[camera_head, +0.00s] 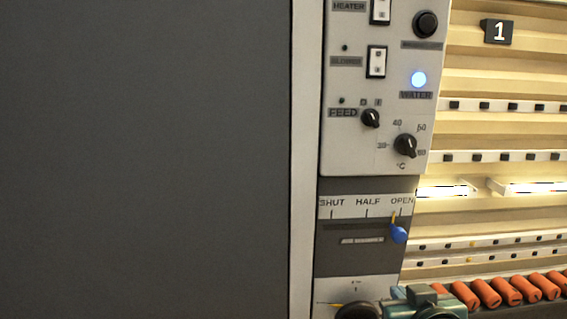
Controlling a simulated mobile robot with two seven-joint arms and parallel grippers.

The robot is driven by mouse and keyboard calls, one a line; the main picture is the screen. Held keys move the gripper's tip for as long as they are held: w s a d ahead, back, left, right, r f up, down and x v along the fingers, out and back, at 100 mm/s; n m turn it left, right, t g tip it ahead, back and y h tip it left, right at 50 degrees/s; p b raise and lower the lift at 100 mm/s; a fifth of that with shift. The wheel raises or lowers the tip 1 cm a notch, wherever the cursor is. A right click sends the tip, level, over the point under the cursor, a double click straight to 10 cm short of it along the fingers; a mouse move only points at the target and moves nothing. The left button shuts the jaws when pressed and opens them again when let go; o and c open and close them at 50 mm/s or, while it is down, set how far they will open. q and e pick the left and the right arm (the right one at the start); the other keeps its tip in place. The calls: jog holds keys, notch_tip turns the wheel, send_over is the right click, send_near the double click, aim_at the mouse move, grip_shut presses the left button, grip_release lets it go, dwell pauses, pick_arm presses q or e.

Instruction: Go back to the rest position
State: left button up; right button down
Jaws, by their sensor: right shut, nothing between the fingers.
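My right gripper (425,301), teal and dark, shows only in part at the bottom edge of the head view, right of centre. It is shut and holds nothing. It is in front of the lower right of the washer's control panel (345,150), close to a dark round knob (357,310) cut off by the frame edge. I cannot tell whether it touches the knob. A blue-ended lever (398,234) above it stands at the OPEN mark of the SHUT–HALF–OPEN scale. My left gripper is not in view.
A large dark grey panel (145,160) fills the left side. The WATER lamp (418,79) glows blue-white. The FEED knob (370,118) and temperature knob (405,145) protrude from the control panel. Several orange rollers (507,291) line the lower right, below bright strip lights.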

jog(key=s+f+n+g, duration=0.2)
jog(key=s+f+g, duration=0.8)
jog(key=s+f, duration=1.1)
pick_arm(q)
jog(key=p, duration=0.1)
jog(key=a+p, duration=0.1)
jog(key=p, duration=0.1)
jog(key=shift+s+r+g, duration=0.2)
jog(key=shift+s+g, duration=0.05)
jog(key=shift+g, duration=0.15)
pick_arm(e)
jog(key=w+a+f+t+y, duration=0.2)
jog(key=w+a+t+y, duration=0.1)
jog(key=w+a+t, duration=0.2)
jog(key=shift+a+f+n+t+y, duration=0.3)
jog(key=shift+t+y, duration=0.1)
jog(key=shift+t, duration=0.8)
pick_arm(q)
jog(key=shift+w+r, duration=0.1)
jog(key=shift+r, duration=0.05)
